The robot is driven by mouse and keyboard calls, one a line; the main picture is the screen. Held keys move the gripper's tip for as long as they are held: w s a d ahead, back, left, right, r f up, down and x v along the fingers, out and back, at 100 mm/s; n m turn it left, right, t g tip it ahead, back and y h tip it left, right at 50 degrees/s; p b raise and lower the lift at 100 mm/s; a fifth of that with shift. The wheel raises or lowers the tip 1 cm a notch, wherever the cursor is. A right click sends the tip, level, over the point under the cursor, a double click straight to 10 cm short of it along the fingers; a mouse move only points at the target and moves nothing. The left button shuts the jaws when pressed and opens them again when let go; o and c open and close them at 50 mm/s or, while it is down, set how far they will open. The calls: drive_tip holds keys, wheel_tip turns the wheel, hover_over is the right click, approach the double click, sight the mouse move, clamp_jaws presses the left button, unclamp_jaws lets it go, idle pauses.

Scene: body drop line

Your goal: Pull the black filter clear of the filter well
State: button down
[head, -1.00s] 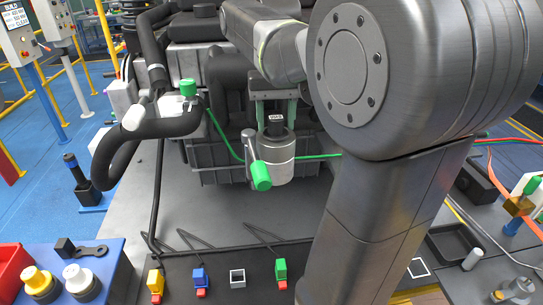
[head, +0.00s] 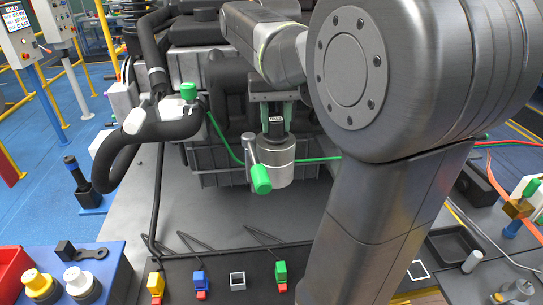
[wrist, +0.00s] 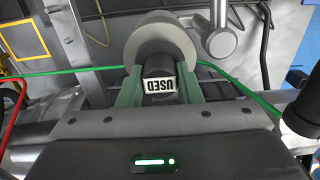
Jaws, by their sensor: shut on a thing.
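The black filter (head: 275,129) stands upright at the grey cylindrical filter well (head: 279,164), its upper part showing above the rim. Its lower end is hidden in the well's mouth. A white label reading "USED" faces the wrist view on the filter (wrist: 158,69). My gripper (head: 276,121) has green fingers, one on each side of the filter, and is shut on it. In the wrist view my gripper (wrist: 158,92) holds the filter in front of the grey well (wrist: 162,38). A lever with a green grip (head: 261,180) hangs at the well's left side.
A green cable (head: 316,157) runs behind the well. A thick black hose (head: 135,143) with a green cap (head: 188,90) is at the left. A black engine-like block surrounds the back. The grey deck in front is mostly clear.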

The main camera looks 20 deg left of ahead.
drive_tip(key=shift+r+p, duration=0.75)
idle(0.3)
drive_tip(key=shift+r+p, duration=2.4)
drive_tip(key=shift+r, duration=1.75)
drive_tip(key=shift+s, duration=0.1)
